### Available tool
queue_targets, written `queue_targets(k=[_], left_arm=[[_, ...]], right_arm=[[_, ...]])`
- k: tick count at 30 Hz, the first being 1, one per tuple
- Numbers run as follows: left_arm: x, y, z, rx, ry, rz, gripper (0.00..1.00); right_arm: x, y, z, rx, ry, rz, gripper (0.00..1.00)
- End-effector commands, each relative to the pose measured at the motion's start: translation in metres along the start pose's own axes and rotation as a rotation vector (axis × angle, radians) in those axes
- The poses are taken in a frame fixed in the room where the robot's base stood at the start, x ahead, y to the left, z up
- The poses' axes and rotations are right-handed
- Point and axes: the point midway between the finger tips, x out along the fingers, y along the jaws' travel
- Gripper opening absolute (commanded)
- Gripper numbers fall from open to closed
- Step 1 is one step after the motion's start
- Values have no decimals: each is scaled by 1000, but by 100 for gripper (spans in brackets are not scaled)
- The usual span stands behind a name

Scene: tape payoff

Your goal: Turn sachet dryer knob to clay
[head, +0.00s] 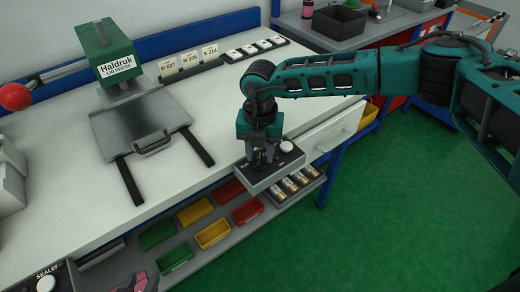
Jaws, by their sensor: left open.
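A grey control box with a dark top (258,178) sits at the front edge of the white bench. A white round knob (286,147) shows on its right part. Small lettering on the box is too small to read. My right gripper (261,160) points down over the left part of the box, its fingers close to the top. What is between the fingers is hidden, and I cannot tell whether they grip a knob there.
A second box marked "SEALER" with a white knob (46,284) is at the bottom left. A green press labelled Haldruk (115,66) with a red-balled lever stands behind a grey plate (110,122). Coloured bins (213,234) lie under the bench. The green floor is clear.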

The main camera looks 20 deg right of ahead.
Motion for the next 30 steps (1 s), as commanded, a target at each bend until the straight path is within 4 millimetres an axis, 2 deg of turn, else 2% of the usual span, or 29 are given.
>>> queue_targets(k=[2,14,30], left_arm=[[0,0,0,0,0,0,43],[0,0,0,0,1,0,43],[3,0,0,0,6,-1,43]], right_arm=[[0,0,0,0,0,0,37],[0,0,0,-1,0,0,0],[0,1,0,-59,0,1,0]])
